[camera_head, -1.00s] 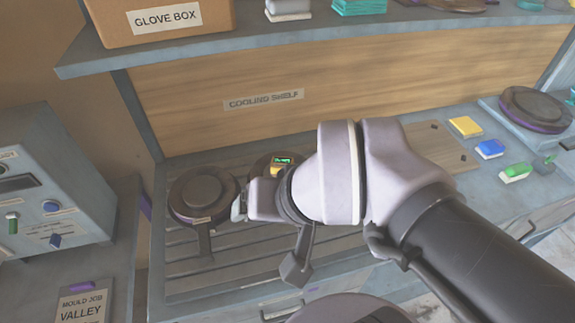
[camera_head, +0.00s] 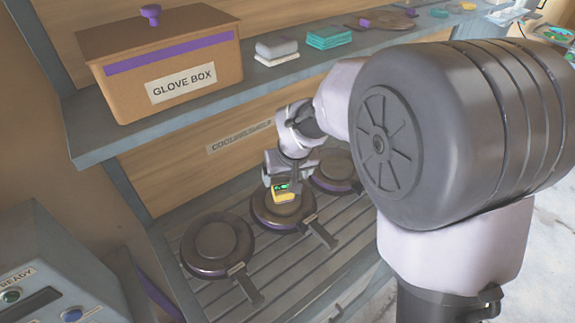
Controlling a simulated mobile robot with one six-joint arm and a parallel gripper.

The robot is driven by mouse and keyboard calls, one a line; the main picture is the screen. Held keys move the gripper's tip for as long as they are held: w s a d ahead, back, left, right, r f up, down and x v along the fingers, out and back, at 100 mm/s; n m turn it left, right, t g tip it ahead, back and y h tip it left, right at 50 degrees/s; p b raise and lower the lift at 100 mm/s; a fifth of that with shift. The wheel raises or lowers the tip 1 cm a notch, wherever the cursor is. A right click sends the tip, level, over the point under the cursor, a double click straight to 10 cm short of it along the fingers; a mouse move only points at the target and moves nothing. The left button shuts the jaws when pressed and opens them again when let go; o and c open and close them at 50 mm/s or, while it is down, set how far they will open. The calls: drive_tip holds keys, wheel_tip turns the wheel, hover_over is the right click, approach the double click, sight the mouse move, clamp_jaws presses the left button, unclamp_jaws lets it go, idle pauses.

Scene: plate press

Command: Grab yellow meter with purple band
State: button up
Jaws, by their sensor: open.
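The yellow meter (camera_head: 286,198) has a dark top with a small lit green display. It sits on the middle dark round mould (camera_head: 268,214) on the slatted cooling shelf. A purple band on the meter cannot be made out at this size. My gripper (camera_head: 284,177) is open and points down right at the meter, just behind and above it in the picture. The fingers are small and partly hidden, so I cannot tell whether they are around the meter or touching it.
Similar round moulds with handles lie at the left (camera_head: 217,246) and at the right (camera_head: 338,170), close by. The upper shelf (camera_head: 150,133) overhangs behind, bearing a brown glove box (camera_head: 178,75) and small blocks. A grey control box (camera_head: 50,275) stands at front left.

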sight(283, 189)
drive_tip(key=b+x, duration=0.2)
drive_tip(key=x, duration=0.8)
drive_tip(key=b+x, duration=0.1)
drive_tip(key=x, duration=0.1)
drive_tip(key=b+x, duration=0.1)
drive_tip(key=x, duration=0.1)
drive_tip(key=shift+w+f, duration=0.2)
drive_tip(key=shift+w, duration=0.3)
drive_tip(key=shift+s+r, duration=0.1)
drive_tip(key=shift+r, duration=0.05)
